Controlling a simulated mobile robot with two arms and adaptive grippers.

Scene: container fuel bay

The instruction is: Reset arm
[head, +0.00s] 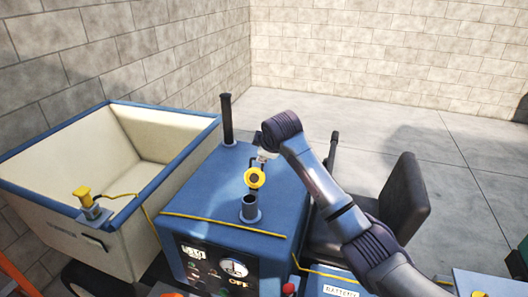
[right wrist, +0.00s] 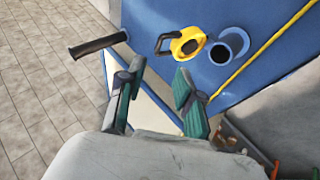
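My right arm enters the head view from the lower right and reaches over the blue machine (head: 195,187). Its gripper (head: 262,160) is small and partly hidden there. In the right wrist view the gripper (right wrist: 160,70) is open, with nothing between its fingers. A yellow cap with a looped handle (right wrist: 188,43) is beyond the fingertips, apart from them. It also shows in the head view (head: 255,178). The open blue filler neck (right wrist: 231,43) is beside the cap and shows in the head view too (head: 250,211). My left gripper is not in view.
A blue-rimmed cream bin (head: 168,154) stands left, with another yellow cap (head: 82,192) on its side. A dark upright pipe (head: 227,120) rises behind the filler neck. A black seat (head: 404,197) is at right. Open floor lies behind, up to block walls.

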